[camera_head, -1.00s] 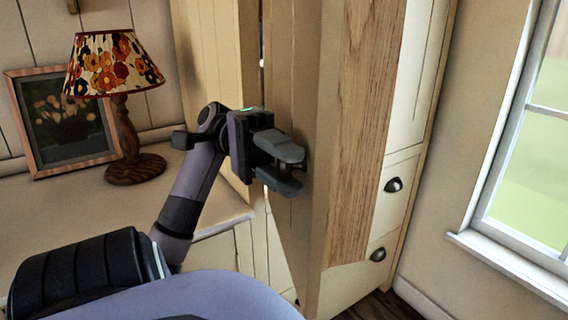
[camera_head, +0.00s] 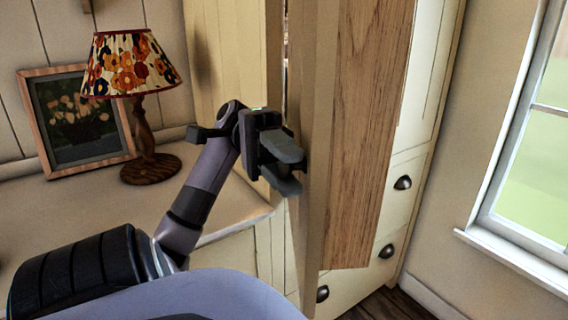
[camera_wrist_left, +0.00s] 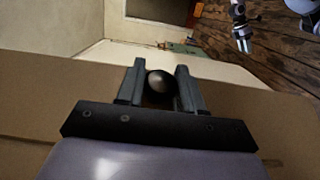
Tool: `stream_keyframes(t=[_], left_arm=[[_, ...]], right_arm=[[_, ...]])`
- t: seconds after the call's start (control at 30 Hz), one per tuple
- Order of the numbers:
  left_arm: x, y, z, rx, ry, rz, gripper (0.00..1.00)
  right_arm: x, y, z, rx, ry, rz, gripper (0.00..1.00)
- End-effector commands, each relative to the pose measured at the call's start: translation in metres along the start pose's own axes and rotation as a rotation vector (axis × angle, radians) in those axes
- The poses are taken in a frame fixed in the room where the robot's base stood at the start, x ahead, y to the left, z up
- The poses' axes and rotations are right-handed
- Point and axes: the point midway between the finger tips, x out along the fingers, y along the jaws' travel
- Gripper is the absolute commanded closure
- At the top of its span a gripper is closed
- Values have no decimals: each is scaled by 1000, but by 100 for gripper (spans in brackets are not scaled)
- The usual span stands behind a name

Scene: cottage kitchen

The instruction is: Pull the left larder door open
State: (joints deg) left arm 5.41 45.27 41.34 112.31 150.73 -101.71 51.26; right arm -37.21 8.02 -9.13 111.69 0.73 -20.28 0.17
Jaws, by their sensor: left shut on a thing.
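The left larder door (camera_head: 318,100) stands swung out, its cream front facing left and a wood-grained face showing to the right of its pale edge. My left gripper (camera_head: 298,170) is at the door's front, shut on its knob, which the fingers mostly hide in the head view. In the left wrist view the round dark knob (camera_wrist_left: 160,86) sits between the two fingers of the left gripper (camera_wrist_left: 160,80). What looks like my right gripper (camera_wrist_left: 243,40) shows small at the upper right of the left wrist view, away from the door; its jaws are too small to tell.
A counter (camera_head: 100,215) at the left bears a flowered lamp (camera_head: 132,68) and a framed picture (camera_head: 78,120). Drawers with dark cup handles (camera_head: 402,183) are to the right of the door. A window (camera_head: 535,150) is at the far right.

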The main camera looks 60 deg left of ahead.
Motion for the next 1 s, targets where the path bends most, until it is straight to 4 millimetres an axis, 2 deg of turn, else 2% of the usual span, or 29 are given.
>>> stream_keyframes(t=[0.4, 0.43, 0.5, 0.83, 1.0], left_arm=[[-1, 1, 0, 2, 1, 2, 100], [-1, 1, 0, 2, 1, 2, 57], [-1, 1, 0, 1, 1, 1, 39], [-2, 0, 0, 0, 0, 0, 39], [-18, -1, -1, 0, 2, 0, 39]], right_arm=[[0, 0, 0, 0, 0, 0, 57], [0, 0, 0, 0, 0, 0, 57], [0, 0, 0, 0, 0, 0, 57], [0, 0, 0, 0, 0, 0, 57], [3, 0, 4, 0, 0, 0, 57]])
